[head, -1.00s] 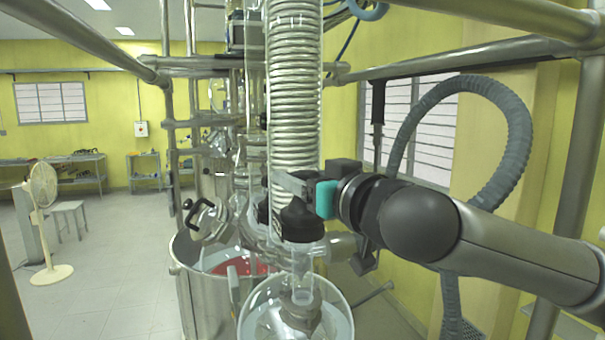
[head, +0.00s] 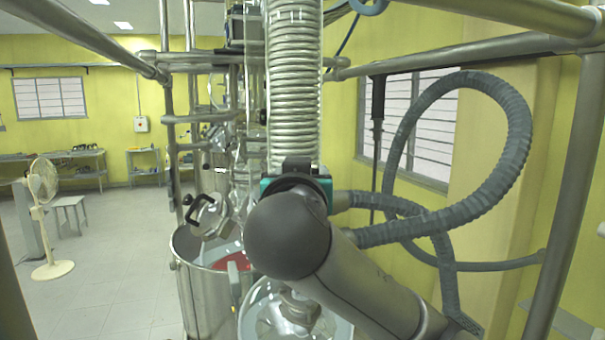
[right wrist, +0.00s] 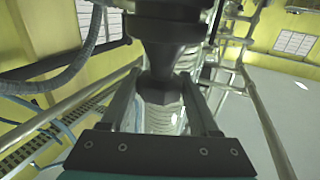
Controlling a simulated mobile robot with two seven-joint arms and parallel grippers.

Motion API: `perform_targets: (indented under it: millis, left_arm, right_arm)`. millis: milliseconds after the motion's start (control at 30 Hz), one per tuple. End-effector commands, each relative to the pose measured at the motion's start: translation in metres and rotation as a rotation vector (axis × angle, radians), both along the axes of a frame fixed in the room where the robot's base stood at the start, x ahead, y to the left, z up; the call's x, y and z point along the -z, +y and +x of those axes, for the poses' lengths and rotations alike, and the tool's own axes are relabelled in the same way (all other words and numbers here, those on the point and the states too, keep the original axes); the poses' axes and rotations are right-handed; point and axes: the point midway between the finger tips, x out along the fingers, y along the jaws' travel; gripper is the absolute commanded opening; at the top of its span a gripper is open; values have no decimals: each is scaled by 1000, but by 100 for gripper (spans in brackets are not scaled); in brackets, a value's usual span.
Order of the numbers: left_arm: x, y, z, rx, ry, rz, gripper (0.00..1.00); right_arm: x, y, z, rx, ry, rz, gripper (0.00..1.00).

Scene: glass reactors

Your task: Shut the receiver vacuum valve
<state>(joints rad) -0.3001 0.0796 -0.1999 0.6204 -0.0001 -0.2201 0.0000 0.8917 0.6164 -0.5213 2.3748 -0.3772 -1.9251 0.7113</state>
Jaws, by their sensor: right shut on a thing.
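The receiver vacuum valve's dark faceted knob (right wrist: 160,95) sits between the two fingers of my right gripper (right wrist: 160,78) in the right wrist view. The fingers are shut on the knob, one on each side. A wide dark fitting (right wrist: 168,25) stands beyond the knob. In the head view my right arm and wrist cover the valve and the fingertips; only the teal and black gripper housing (head: 325,188) shows, just below the coil column. The valve's exact angle cannot be told. My left gripper is in neither current view.
The glass column with a metal coil (head: 294,90) rises above my right wrist. A round glass vessel (head: 255,318) and a steel pot (head: 198,290) stand below. Metal frame bars cross the top and right. A white fan (head: 43,190) stands on open floor at left.

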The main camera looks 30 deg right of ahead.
Motion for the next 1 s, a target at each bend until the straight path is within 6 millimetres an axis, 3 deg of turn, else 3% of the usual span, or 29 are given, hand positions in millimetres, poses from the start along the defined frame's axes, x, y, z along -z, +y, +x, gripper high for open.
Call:
perform_targets:
  millis: [1000]
  left_arm:
    - [31,0,0,0,0,0,82]
  right_arm:
    - [-1,0,0,848,-1,-9,6]
